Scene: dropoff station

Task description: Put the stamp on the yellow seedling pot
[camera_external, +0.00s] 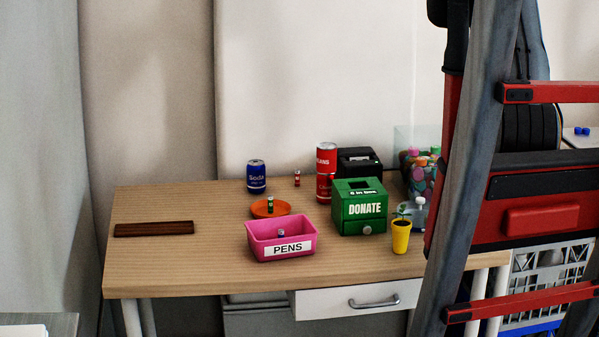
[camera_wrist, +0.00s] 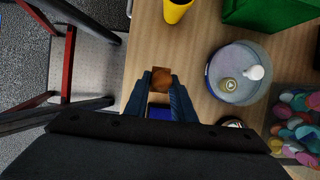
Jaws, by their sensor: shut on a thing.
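The yellow seedling pot (camera_external: 400,240) stands upright near the table's front right, with a small green plant in it. In the wrist view only part of the yellow pot (camera_wrist: 176,9) shows, cut off by the top edge. My gripper (camera_wrist: 160,88) is shut on a small square brown wooden thing, apparently the stamp (camera_wrist: 162,78), between its fingertips. It is below the pot in that picture and apart from it. The stamp's underside is hidden. My gripper and the stamp cannot be made out in the external view, where a ladder-like frame covers the right side.
The green donation box (camera_external: 358,211) is left of the pot. A clear round container (camera_wrist: 232,80) and a bin of colourful pieces (camera_wrist: 295,125) are to the right in the wrist view. A pink pens bin (camera_external: 281,240) stands farther left. The grey-and-red frame (camera_external: 470,170) rises in front.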

